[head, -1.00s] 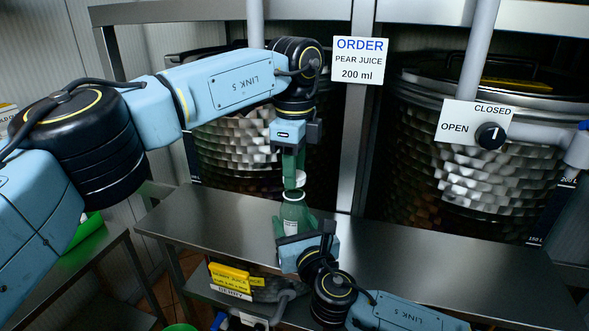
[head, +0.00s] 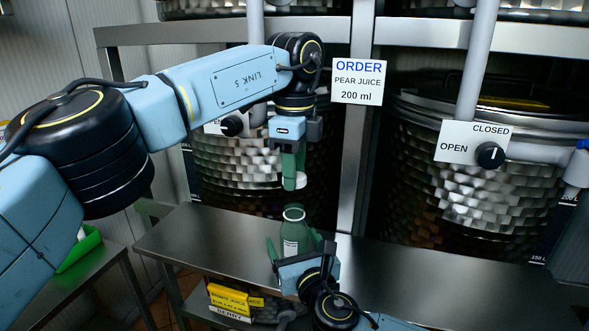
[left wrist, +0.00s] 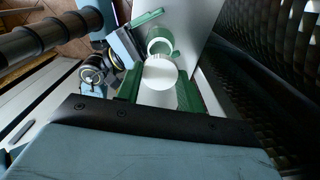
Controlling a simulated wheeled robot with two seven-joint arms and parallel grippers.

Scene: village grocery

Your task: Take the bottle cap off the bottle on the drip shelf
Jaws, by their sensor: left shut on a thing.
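The green bottle (head: 294,232) with a pale label stands upright at the steel drip shelf (head: 400,272); its foot is hidden. Its mouth is bare and also shows in the left wrist view (left wrist: 160,42). The white bottle cap (head: 300,181) is above it, clear of the neck. My left gripper (head: 292,178) is shut on the cap; the left wrist view shows the cap (left wrist: 160,73) between the green fingers. My right gripper (head: 294,246) is low at the bottle, with one finger on each side and gaps to the glass, so it looks open.
Two dimpled steel tanks stand behind the shelf, with a tap dial (head: 490,155) at the right and another (head: 232,125) behind my left arm. An order card (head: 358,81) reads pear juice, 200 ml. Yellow juice labels (head: 232,299) are below the shelf. The shelf's right side is clear.

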